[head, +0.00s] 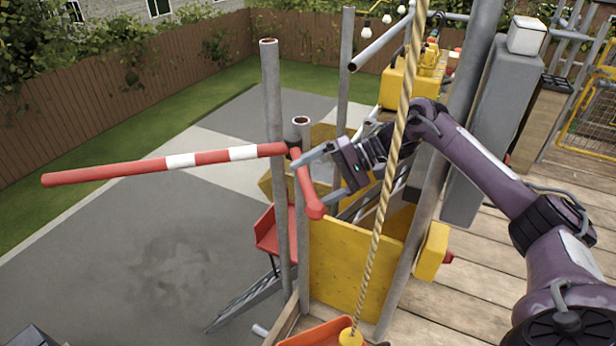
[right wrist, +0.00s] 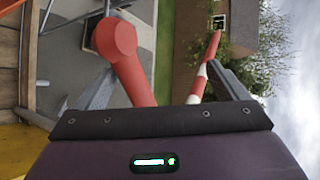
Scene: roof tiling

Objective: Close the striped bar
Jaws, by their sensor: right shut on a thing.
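The striped bar (head: 180,160) is red with white bands. It swings out to the left over the grey paving, roughly level, from a pivot at a scaffold post. At the post, a short red end part (head: 306,185) bends down toward me. My right gripper (head: 304,157) is at this bend, shut on the bar's red part. In the right wrist view, the red end part (right wrist: 130,72) rises between the fingers (right wrist: 165,78), and the striped length (right wrist: 202,80) runs away behind. My left gripper is not in view.
Grey scaffold posts (head: 271,100) stand around the bar's pivot. A yellow panel (head: 350,268) is below my right gripper. A rope (head: 385,190) hangs in front of my right arm. Wooden decking (head: 455,300) lies at the right. The space around the bar's far end is open.

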